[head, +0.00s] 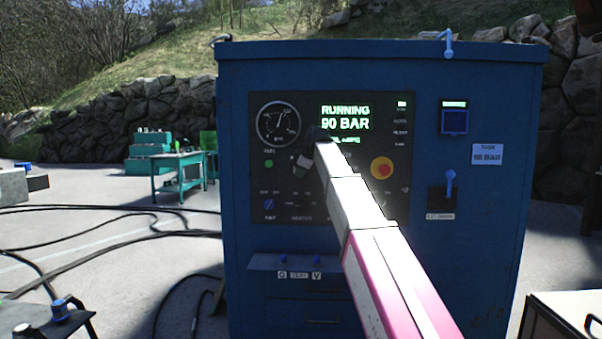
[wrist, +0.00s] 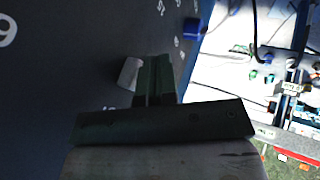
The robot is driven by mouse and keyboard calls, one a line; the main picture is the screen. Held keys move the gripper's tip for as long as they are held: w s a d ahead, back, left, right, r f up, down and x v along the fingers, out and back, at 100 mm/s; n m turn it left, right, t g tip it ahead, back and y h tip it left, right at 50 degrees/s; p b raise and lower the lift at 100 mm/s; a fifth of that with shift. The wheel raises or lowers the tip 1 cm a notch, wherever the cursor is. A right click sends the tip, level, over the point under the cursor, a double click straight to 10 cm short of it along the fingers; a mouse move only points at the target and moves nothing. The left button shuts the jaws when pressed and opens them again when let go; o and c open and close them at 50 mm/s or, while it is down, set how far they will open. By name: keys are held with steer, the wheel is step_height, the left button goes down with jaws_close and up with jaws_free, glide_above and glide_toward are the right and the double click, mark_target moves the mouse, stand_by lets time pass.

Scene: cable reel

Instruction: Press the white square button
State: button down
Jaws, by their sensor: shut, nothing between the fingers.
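The white square button (wrist: 130,73) shows in the wrist view as a pale square block on the dark panel, just left of my fingers. My gripper (wrist: 154,62) is shut and empty, its dark green fingers together and pointing at the panel. Whether the fingertips touch the panel or the button's edge, I cannot tell. In the head view my arm reaches across the cabinet, and my gripper (head: 302,165) is small and partly blurred in front of the panel (head: 260,205). There I cannot clearly separate the button from the fingers.
Cables (head: 100,232) lie on the ground at left.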

steer(key=shift+w, duration=0.25)
steer(key=shift+w+d+r, duration=0.1)
steer(key=shift+w+r, duration=0.05)
steer(key=shift+w, duration=0.9)
steer(key=s+d+r, duration=0.3)
steer(key=s+r, duration=0.4)
steer(key=s, duration=0.2)
steer(key=shift+s+d+r, duration=0.2)
steer(key=shift+s+r, duration=0.15)
steer(key=shift+r, duration=0.05)
